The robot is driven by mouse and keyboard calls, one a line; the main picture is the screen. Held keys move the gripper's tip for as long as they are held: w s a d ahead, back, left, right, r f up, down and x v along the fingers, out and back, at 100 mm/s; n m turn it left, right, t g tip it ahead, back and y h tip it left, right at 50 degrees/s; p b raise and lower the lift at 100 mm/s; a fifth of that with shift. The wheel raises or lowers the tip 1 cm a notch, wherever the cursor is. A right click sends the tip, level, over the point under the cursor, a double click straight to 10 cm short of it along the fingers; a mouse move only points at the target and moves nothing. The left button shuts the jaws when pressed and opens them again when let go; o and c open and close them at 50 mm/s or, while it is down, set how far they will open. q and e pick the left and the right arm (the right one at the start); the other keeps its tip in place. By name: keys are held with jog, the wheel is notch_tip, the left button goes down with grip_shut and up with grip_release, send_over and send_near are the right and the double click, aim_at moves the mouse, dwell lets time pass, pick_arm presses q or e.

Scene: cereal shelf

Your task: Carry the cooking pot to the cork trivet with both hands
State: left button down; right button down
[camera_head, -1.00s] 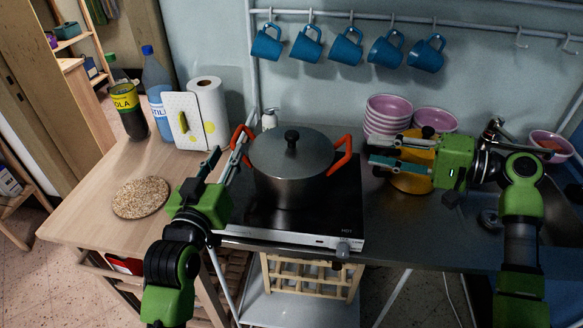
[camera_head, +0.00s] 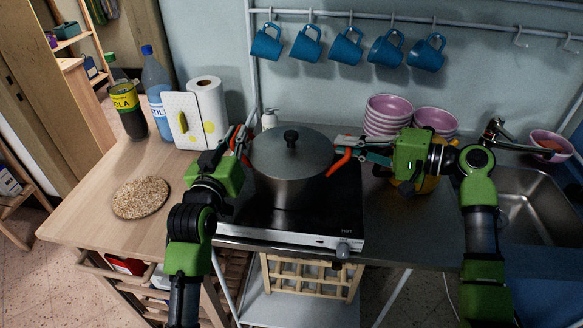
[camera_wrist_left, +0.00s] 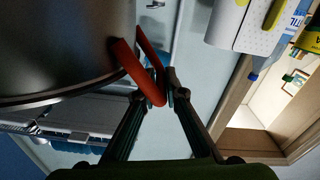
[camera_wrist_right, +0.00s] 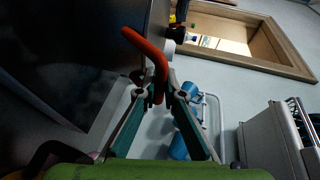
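The dark grey cooking pot (camera_head: 290,175), lid on, stands on the black hob, with an orange-red handle on each side. My left gripper (camera_head: 236,142) is at its left handle; in the left wrist view the fingers close in on both sides of that handle (camera_wrist_left: 153,75). My right gripper (camera_head: 343,150) is at the right handle; in the right wrist view its fingers pinch the handle (camera_wrist_right: 158,70) between their tips. The round cork trivet (camera_head: 141,198) lies bare on the wooden counter to the left.
The hob (camera_head: 280,225) has a knob at its front. A paper towel roll (camera_head: 207,103), a white board (camera_head: 184,122) and two bottles (camera_head: 158,90) stand behind the trivet. Pink bowls (camera_head: 388,112) and a yellow pot (camera_head: 428,180) are at right. Blue mugs (camera_head: 345,47) hang above. The counter around the trivet is clear.

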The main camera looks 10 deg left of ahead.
jog(key=shift+d, duration=0.1)
